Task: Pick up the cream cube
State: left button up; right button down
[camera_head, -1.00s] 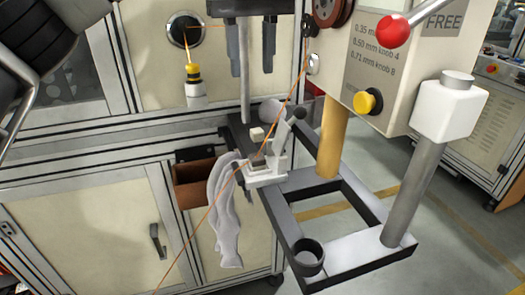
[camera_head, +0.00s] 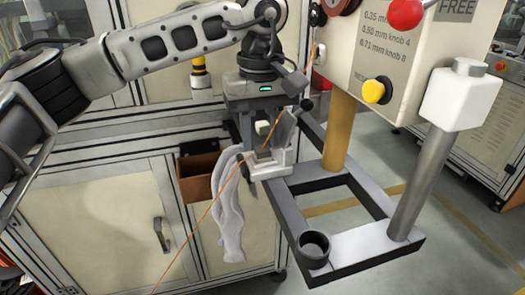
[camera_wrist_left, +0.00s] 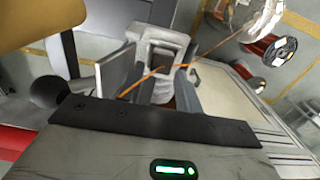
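The small cream cube (camera_head: 262,127) shows in the head view just behind the white clamp fixture (camera_head: 270,170), partly covered by my left gripper. My left gripper (camera_head: 265,130) comes down from above, with one finger left of the cube and the other to its right. The fingers look spread, with gaps to the cube. In the left wrist view the fingers (camera_wrist_left: 155,88) are apart and the white clamp (camera_wrist_left: 162,40) shows beyond them. I cannot make out the cube there. My right gripper is not in view.
An orange wire (camera_head: 217,200) runs diagonally past the clamp. A grey-white cloth (camera_head: 230,210) hangs beside a brown bin (camera_head: 197,178). A yellow post (camera_head: 339,130), a control box (camera_head: 375,60) and a dark cup (camera_head: 312,249) stand to the right. Wire spools (camera_wrist_left: 275,50) show in the wrist view.

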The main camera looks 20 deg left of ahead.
pick_arm(q)
jog(key=shift+f, duration=0.65)
jog(key=c, duration=0.7)
jog(key=shift+c, duration=0.2)
jog(key=shift+r, duration=0.15)
